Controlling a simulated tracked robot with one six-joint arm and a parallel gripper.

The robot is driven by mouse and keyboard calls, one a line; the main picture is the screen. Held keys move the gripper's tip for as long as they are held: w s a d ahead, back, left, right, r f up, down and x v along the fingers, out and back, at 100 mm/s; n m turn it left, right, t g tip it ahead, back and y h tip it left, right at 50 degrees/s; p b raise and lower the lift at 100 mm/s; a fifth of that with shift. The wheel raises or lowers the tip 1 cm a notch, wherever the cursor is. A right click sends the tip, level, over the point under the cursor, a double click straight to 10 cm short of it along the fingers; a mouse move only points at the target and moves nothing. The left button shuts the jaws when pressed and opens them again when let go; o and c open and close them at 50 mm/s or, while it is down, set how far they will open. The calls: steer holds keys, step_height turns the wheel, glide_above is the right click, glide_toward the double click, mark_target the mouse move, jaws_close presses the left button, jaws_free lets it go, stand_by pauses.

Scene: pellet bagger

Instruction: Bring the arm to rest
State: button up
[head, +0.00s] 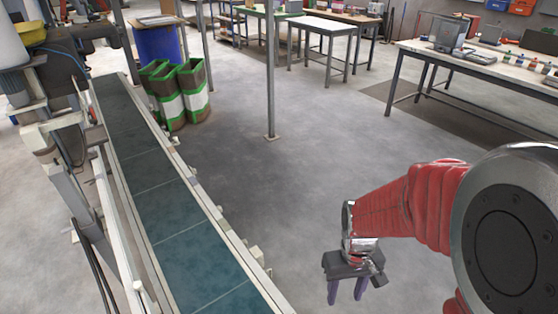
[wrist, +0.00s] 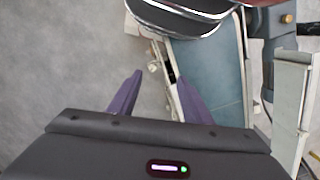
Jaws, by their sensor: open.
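My arm, in a red sleeve, reaches in from the right of the head view. My gripper (head: 345,291) hangs at its end with the fingers pointing down, over bare floor to the right of the conveyor. It is open, with nothing between the fingers. In the wrist view my gripper (wrist: 160,90) shows two purple fingers set apart, with floor and the conveyor's edge behind them.
A conveyor with a dark green belt (head: 165,207) runs along the left. Green-rimmed bins (head: 187,90) and a blue drum (head: 157,43) stand beyond it. A thin post (head: 270,70) rises mid-floor. A workbench (head: 480,65) stands at the back right. The middle floor is clear.

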steer(key=s+r+t, duration=0.2)
steer(key=r+t, duration=0.1)
steer(key=r, duration=0.8)
steer(key=s+r+m+t, duration=0.1)
steer(key=s+r+t, duration=0.2)
steer(key=r, duration=0.7)
steer(key=shift+a+r+m+t, duration=0.25)
steer(key=shift+r+m+t, duration=0.05)
steer(key=shift+r, duration=0.1)
steer(key=shift+s, duration=0.1)
steer(key=shift+c, duration=0.7)
